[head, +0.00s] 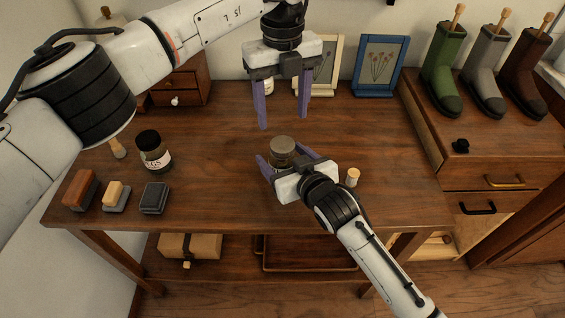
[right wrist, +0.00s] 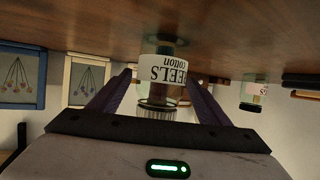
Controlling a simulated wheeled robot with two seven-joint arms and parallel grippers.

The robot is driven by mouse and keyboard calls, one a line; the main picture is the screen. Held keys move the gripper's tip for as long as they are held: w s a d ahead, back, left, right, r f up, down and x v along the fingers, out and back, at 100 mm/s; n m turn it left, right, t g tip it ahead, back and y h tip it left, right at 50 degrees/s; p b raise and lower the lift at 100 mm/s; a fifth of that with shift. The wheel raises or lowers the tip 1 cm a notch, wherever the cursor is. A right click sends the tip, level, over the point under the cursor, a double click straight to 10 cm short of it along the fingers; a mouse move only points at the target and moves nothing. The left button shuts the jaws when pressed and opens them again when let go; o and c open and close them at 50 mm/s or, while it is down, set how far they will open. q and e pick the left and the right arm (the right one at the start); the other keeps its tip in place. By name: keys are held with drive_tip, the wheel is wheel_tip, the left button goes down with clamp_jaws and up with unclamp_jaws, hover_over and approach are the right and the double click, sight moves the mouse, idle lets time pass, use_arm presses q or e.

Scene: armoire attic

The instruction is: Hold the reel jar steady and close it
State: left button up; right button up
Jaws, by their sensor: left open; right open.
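The reel jar (head: 283,160) stands on the wooden table, with a grey ribbed lid (head: 282,145) on top. The right wrist view shows it upside down, with a white "REELS cotton" label (right wrist: 163,70) and the lid (right wrist: 155,113) at the picture's lower side. I cannot tell whether the lid is tight. My right gripper (head: 279,153) is open, its two purple fingers on either side of the jar; contact cannot be told. My left gripper (head: 283,124) is open and empty, pointing down above the table, near and apparently above the lid.
A black-lidded jar (head: 154,152) stands on the left of the table, behind several brushes or blocks (head: 117,196). A small pale stopper-like piece (head: 353,177) is right of my right gripper. Picture frames (head: 381,65) stand at the back. Boots (head: 443,70) stand on the right-hand cabinet.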

sight(283, 144)
clamp_jaws()
idle(0.4)
use_arm(q)
drive_tip(key=shift+f, duration=4.05)
